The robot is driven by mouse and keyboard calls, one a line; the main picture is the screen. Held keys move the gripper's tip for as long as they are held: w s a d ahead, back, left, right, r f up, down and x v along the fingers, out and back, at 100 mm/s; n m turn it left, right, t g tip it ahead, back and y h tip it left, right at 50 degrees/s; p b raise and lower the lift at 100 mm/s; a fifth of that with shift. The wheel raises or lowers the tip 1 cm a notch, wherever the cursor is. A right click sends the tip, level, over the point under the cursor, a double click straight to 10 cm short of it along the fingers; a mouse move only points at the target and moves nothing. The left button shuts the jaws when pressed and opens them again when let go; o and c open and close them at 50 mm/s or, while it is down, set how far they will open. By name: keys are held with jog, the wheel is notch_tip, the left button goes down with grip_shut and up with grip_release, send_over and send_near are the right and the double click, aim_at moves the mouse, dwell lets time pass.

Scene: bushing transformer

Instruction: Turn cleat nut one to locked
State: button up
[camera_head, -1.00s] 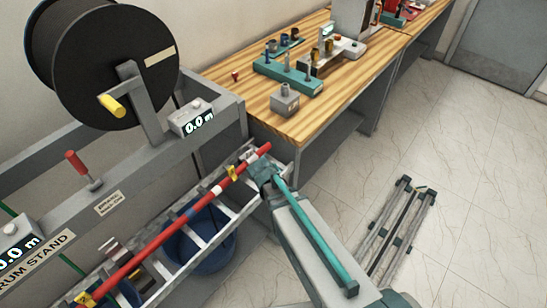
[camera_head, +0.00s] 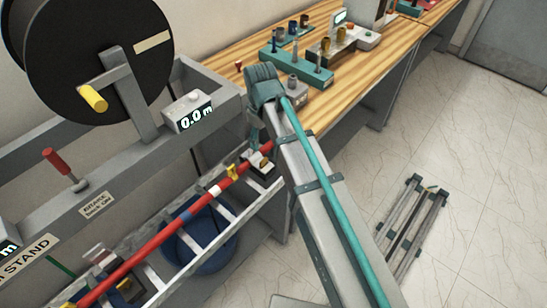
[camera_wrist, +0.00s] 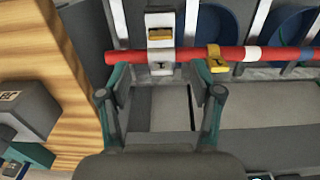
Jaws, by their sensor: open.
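A red cable (camera_head: 175,225) with white and blue bands lies along the ladder-like tray (camera_head: 205,236). A pale cleat (camera_head: 258,160) straddles it near its right end. In the wrist view this cleat (camera_wrist: 160,58) carries a yellow-and-dark block (camera_wrist: 159,33) on top. A small yellow piece (camera_wrist: 216,60) sits on the cable beside it; it also shows in the head view (camera_head: 232,171). I cannot read which cleat is number one. My gripper (camera_wrist: 160,105) is open and empty, its fingers spread, just short of the cleat. In the head view my gripper (camera_head: 256,138) is above the cleat, partly hidden by my arm.
A wooden bench (camera_head: 350,80) with teal fixtures (camera_head: 295,65) stands behind my arm. A grey box (camera_wrist: 27,108) on it lies left in the wrist view. The black cable drum (camera_head: 90,55) and grey stand (camera_head: 110,165) are at left. A blue bucket (camera_head: 195,258) is under the tray.

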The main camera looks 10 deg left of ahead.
aim_at(264, 159)
notch_tip(264, 159, down, 10)
jog(key=shift+f+p, duration=0.25)
jog(key=shift+p, duration=1)
jog(key=c, duration=1.1)
jog(key=shift+c, duration=0.2)
